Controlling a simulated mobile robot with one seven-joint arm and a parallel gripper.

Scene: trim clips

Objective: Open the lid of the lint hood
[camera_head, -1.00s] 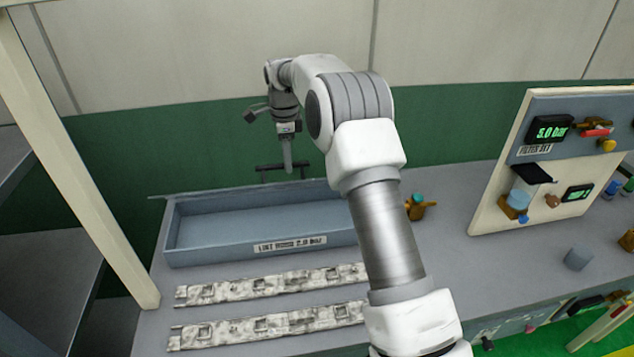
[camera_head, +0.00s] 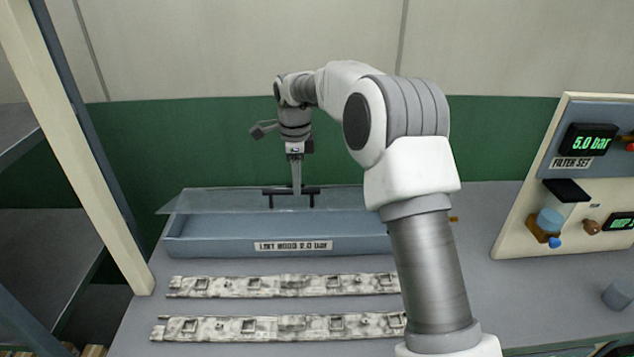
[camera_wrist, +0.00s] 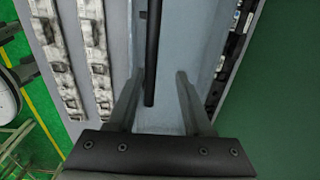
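The lint hood (camera_head: 205,245) is a long, shallow blue-grey box with a label on its front, standing on the bench. Its lid (camera_head: 215,202) is a clear sheet over the rear part of the box, apparently tilted up, with the box's interior showing below its front edge. A dark bar handle (camera_head: 274,192) stands on the lid; it also shows in the wrist view (camera_wrist: 152,45). My gripper (camera_head: 297,190) points down at the handle. In the wrist view its fingers (camera_wrist: 157,75) are apart, with the bar between them, nearer the left finger and not visibly gripped.
Two mottled grey strips (camera_head: 285,285) (camera_head: 280,327) lie in front of the hood. A control panel (camera_head: 520,215) with gauges stands at the right, near a grey cylinder (camera_head: 619,294). A cream post (camera_head: 85,150) rises at the left. My arm covers the hood's right end.

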